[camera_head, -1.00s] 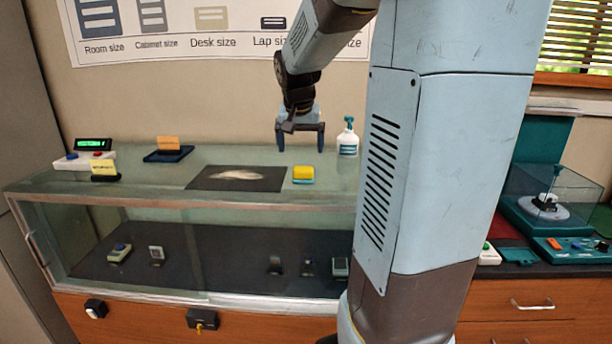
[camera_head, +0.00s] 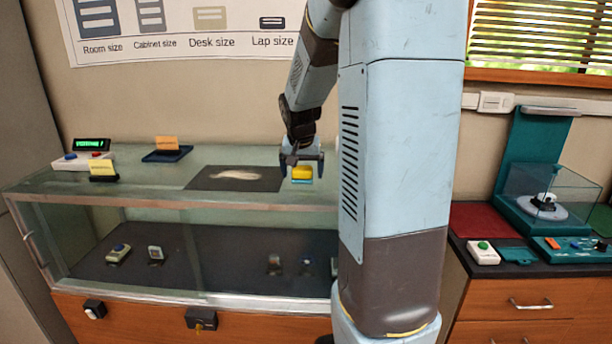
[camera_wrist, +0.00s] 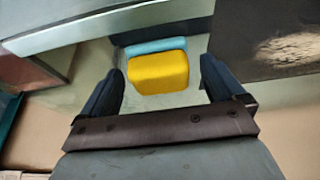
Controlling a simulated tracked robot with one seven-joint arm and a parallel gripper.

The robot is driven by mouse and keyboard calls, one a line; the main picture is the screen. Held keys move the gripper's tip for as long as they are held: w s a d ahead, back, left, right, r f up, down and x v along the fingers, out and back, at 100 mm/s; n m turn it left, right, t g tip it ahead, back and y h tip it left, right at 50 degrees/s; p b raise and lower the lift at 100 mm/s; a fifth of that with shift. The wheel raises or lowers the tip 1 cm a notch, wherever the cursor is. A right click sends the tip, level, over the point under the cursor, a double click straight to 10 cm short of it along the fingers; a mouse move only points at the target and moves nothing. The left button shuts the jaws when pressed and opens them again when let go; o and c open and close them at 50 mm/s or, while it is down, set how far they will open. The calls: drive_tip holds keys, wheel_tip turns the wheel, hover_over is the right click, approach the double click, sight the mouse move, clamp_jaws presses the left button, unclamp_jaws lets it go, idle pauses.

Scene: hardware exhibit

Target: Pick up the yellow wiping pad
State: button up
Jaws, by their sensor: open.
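The yellow wiping pad (camera_head: 302,172), yellow on top with a light blue layer along one side, lies on the glass top of the display case (camera_head: 130,187). It also shows in the wrist view (camera_wrist: 158,72), between my two fingers. My gripper (camera_head: 302,170) is open, with its fingers to the left and right of the pad in the head view. In the wrist view my gripper (camera_wrist: 162,85) has a gap between each finger and the pad. Whether the fingertips reach down to the glass I cannot tell.
A dark mat (camera_head: 238,178) with a pale smear lies left of the pad. The white bottle is hidden behind my arm.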

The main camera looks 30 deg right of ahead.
drive_tip(key=c, duration=1.2)
drive_tip(key=shift+r, duration=0.6)
drive_tip(key=s+a+r, duration=0.4)
drive_tip(key=s+r, duration=0.8)
drive_tip(key=s, duration=0.1)
drive_tip(key=shift+s, duration=0.25)
